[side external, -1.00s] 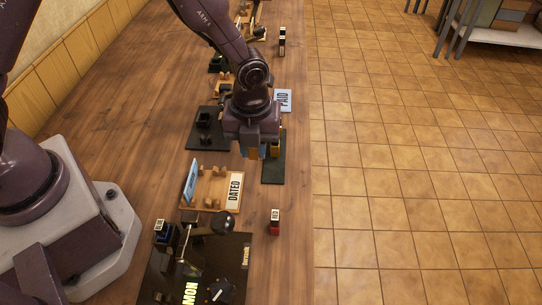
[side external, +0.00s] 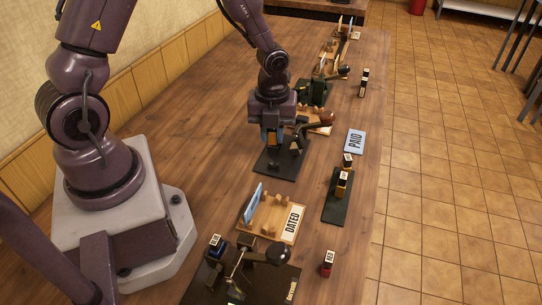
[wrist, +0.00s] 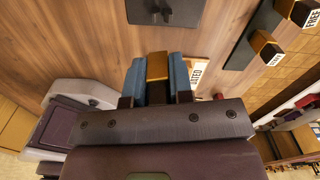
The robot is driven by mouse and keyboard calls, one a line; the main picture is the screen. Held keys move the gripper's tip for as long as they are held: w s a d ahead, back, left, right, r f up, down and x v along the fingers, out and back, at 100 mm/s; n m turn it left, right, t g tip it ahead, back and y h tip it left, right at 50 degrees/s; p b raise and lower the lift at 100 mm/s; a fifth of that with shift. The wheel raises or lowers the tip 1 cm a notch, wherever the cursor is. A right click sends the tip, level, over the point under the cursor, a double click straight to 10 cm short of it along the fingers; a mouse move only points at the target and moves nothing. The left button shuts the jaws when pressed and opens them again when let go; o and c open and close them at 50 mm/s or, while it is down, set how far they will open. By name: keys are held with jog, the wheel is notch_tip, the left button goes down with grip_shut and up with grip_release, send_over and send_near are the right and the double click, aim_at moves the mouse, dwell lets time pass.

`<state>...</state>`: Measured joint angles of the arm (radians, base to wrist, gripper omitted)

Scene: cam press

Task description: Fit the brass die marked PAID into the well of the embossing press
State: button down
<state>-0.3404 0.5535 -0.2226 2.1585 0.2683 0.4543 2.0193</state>
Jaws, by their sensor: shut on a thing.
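My gripper (side external: 272,140) is shut on a brass die (wrist: 157,68), which sits between its two blue fingers in the wrist view. The die's mark does not show. In the side view my gripper hangs over the left part of a black press base (side external: 280,166). A dark block (side external: 293,145) stands on that base, and a lever with a brown knob (side external: 325,118) is beside it. The base and block also show at the top of the wrist view (wrist: 140,10). The well cannot be made out. A blue PAID card (side external: 355,141) lies to the right.
A dark green strip (side external: 336,207) holds two other brass dies (side external: 343,181). In front are a wooden rack with a DATED card (side external: 291,219), a ball-lever device (side external: 278,254) and a red stamp (side external: 327,264). More stations stand behind. The wood left of the base is clear.

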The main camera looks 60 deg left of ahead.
jog(key=w+a+m, duration=0.2)
jog(key=w+a, duration=0.2)
jog(key=a, duration=0.2)
jog(key=shift+w+a+m, duration=0.15)
jog(key=shift+a+m, duration=0.25)
jog(key=shift+f, duration=0.15)
jog(key=shift+f, duration=2.9)
jog(key=shift+f, duration=0.6)
jog(key=shift+r, duration=0.35)
jog(key=shift+f, duration=0.5)
dwell(0.9)
jog(key=shift+r, duration=0.15)
